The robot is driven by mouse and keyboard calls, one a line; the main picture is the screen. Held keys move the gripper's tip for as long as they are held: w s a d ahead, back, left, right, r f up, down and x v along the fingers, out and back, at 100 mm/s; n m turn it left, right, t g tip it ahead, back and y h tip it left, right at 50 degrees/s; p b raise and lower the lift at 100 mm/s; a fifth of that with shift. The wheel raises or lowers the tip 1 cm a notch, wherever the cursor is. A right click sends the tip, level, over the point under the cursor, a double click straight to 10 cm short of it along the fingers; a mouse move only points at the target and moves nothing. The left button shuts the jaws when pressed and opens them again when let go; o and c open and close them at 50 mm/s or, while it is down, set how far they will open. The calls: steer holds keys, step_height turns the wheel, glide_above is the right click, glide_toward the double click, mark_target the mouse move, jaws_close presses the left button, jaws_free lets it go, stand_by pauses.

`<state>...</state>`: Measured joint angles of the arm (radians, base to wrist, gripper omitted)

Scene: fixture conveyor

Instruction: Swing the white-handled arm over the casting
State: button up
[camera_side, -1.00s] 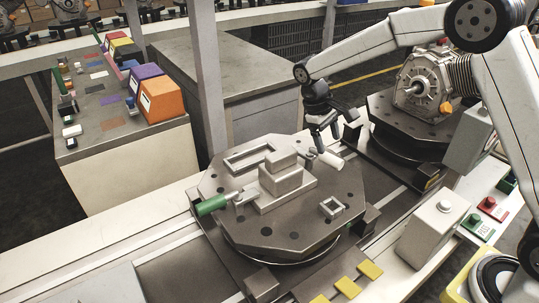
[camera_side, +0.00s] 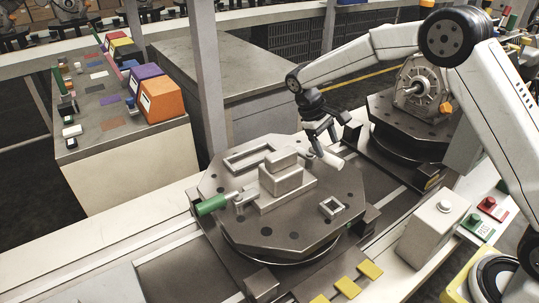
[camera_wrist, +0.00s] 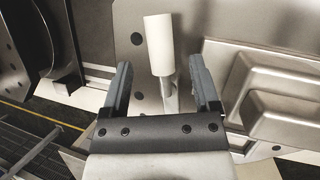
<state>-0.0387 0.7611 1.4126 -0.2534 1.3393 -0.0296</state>
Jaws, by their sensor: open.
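The white handle (camera_side: 331,158) of the arm lies at the back right edge of the dark octagonal plate (camera_side: 318,226). It also shows in the wrist view (camera_wrist: 159,45), on a grey metal arm (camera_wrist: 170,95). The casting, a grey stepped block (camera_side: 282,178), sits mid-plate; in the wrist view it is at the right (camera_wrist: 290,100). My gripper (camera_side: 320,147) is open just above the handle. In the wrist view my gripper (camera_wrist: 160,66) has one finger on each side of the handle and its arm, with gaps on both sides.
A green handle (camera_side: 212,204) lies at the plate's left edge. Behind to the right, a second turntable (camera_side: 378,110) carries a round metal housing (camera_side: 417,88). A grey box with a white button (camera_side: 430,233) stands front right. A grey post (camera_side: 207,85) rises behind the plate.

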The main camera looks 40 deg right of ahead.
mark_target(331, 156)
steer(key=shift+x, duration=2.35)
jaws_close()
